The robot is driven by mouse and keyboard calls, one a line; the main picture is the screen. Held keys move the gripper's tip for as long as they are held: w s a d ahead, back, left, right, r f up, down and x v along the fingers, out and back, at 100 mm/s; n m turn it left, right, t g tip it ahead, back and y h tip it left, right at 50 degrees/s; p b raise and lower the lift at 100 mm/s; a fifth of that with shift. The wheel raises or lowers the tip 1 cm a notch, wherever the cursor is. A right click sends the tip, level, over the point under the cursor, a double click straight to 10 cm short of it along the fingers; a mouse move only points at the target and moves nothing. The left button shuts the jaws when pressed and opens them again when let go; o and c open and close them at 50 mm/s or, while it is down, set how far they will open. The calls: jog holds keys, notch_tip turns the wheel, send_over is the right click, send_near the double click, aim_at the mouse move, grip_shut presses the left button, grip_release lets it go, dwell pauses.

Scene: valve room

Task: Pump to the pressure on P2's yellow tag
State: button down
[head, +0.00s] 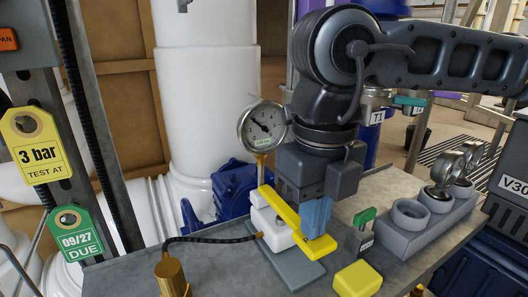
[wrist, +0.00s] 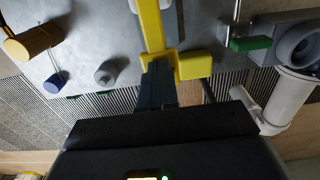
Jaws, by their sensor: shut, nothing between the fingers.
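The hand pump has a white block (head: 270,228), a yellow lever (head: 297,220) and a round gauge (head: 262,125) on top. The gauge needle points up and left; its figures are too small to read. A yellow tag (head: 38,150) at the far left reads "3 bar TEST AT"; no P2 label is legible. My gripper (head: 316,222) is shut and empty, its bluish fingers at the lever's free end. They appear to touch it from above, but contact is not certain. The wrist view shows the lever (wrist: 152,28) in front of the fingers (wrist: 158,80).
A green tag (head: 77,235) hangs below the yellow one. A yellow block (head: 357,280) lies right of the pump, near a green-handled valve (head: 363,218). A grey holder (head: 425,210) with gauges stands further right. A brass fitting (head: 172,276) with a black hose is front left.

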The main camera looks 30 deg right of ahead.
jog(key=shift+r+p, duration=1.05)
jog(key=shift+r, duration=1.5)
jog(key=shift+f, duration=0.1)
notch_tip(320, 180, down, 5)
jog(key=b, duration=0.6)
jog(key=shift+f, duration=0.1)
jog(key=shift+r+p, duration=1.3)
jog(key=shift+r, duration=1.4)
